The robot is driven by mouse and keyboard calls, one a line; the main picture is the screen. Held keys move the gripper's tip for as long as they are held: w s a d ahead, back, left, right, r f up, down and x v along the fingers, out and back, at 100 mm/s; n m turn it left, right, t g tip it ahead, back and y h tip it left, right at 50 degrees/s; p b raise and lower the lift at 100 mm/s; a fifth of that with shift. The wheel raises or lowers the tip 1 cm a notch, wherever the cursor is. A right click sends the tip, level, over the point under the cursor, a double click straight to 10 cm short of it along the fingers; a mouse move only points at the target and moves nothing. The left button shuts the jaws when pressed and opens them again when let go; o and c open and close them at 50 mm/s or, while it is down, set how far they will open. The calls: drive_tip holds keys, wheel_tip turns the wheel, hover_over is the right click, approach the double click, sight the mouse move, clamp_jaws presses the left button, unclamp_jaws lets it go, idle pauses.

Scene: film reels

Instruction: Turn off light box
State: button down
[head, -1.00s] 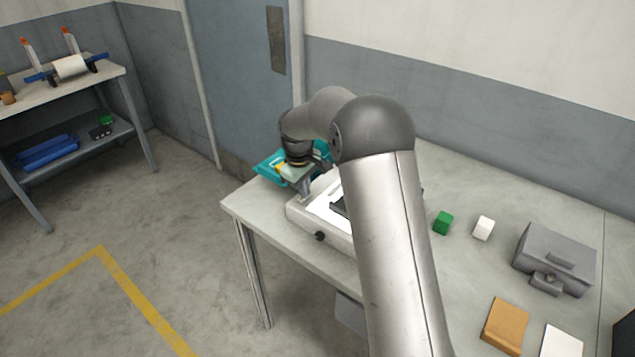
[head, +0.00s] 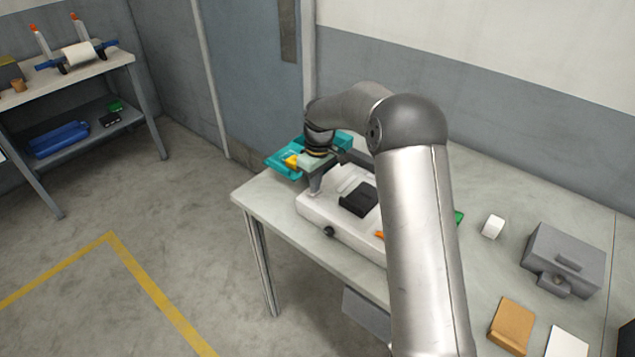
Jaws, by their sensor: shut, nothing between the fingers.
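The light box (head: 318,212) is a low off-white box at the near left of the table. A dark round knob (head: 329,231) sticks out of its front side. A black piece (head: 359,200) lies on its top, and my arm hides its right part. My gripper (head: 315,192) points down at the box's left end, with its fingers shut and empty. It is over or just at the box's top; I cannot tell if it touches. The knob is in front of and below my gripper, apart from it.
A teal tray (head: 283,168) with a yellow item sits behind my gripper. To the right are a green block (head: 459,217), a white block (head: 493,227), a grey case (head: 565,262) and an orange-brown pad (head: 511,325). An orange item (head: 379,235) shows beside my arm.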

drive_tip(key=shift+s+a+f, duration=0.5)
drive_tip(key=shift+s+f, duration=0.05)
drive_tip(key=shift+f, duration=0.05)
drive_tip(key=shift+r, duration=0.25)
wheel_tip(320, 180, up, 15)
drive_tip(key=w+d, duration=0.1)
drive_tip(key=shift+w+d+f+p, duration=0.15)
drive_tip(key=shift+w+d+p, duration=0.15)
drive_tip(key=shift+p, duration=0.15)
drive_tip(key=s+d+r+m+h, duration=0.1)
drive_tip(key=s+d+r+m, duration=0.1)
drive_tip(key=s, duration=0.7)
drive_tip(key=s+d+r+m, duration=0.2)
drive_tip(key=s+d, duration=0.1)
drive_tip(key=s, duration=0.5)
drive_tip(key=s+d+f+m, duration=0.1)
drive_tip(key=s+f, duration=0.1)
drive_tip(key=s, duration=0.5)
drive_tip(key=s+d+f+m+t, duration=0.1)
drive_tip(key=s+f+m, duration=0.1)
drive_tip(key=s, duration=0.5)
drive_tip(key=s+d+f+m, duration=0.2)
drive_tip(key=s, duration=0.5)
drive_tip(key=shift+f, duration=0.4)
